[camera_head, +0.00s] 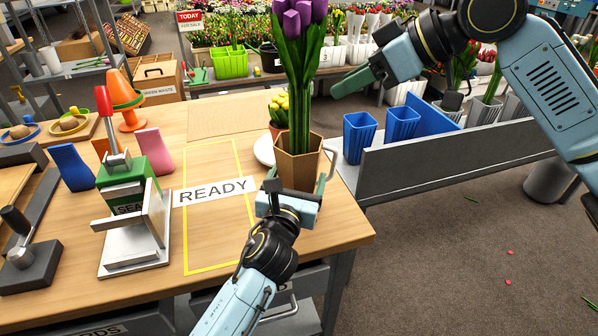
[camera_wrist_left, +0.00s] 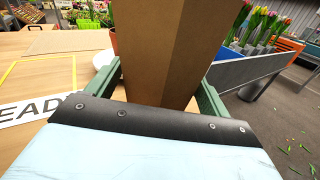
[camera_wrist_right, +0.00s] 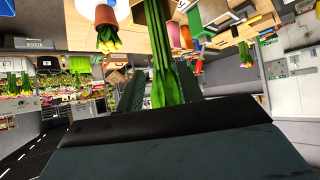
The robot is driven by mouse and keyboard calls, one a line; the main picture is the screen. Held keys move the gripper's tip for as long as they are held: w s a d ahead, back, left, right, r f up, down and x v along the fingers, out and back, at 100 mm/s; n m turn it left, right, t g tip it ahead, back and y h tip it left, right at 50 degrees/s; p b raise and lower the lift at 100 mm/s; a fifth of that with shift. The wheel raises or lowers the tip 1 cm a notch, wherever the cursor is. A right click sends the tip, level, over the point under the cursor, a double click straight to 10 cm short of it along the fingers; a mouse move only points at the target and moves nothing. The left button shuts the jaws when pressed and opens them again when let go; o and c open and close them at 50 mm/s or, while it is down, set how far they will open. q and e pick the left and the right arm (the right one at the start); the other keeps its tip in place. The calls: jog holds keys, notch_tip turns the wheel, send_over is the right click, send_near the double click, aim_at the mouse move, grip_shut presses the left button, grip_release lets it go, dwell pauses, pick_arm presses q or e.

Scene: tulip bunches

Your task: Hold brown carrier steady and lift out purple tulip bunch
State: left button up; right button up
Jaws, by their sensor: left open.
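The purple tulip bunch (camera_head: 295,75) stands upright in the brown carrier (camera_head: 299,167), purple heads on top and green stems going down into it. My left gripper (camera_head: 297,186) is open at the near side of the carrier. In the left wrist view the carrier (camera_wrist_left: 178,45) fills the space between its green fingers. My right gripper (camera_head: 345,87) is right of the stems, with a gap between. In the right wrist view its fingers are apart, and the stems (camera_wrist_right: 163,65) show beyond and between them. The stem bottoms are hidden inside the carrier.
The carrier stands near the table's right edge, beside a white plate (camera_head: 264,150) and a potted yellow tulip (camera_head: 278,113). Blue cups (camera_head: 359,136) stand right of it behind a grey panel (camera_head: 460,152). A sealing press (camera_head: 135,215) is to the left.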

pick_arm(q)
jog(key=shift+x, duration=1.15)
jog(key=shift+c, duration=0.4)
jog(key=c, duration=0.7)
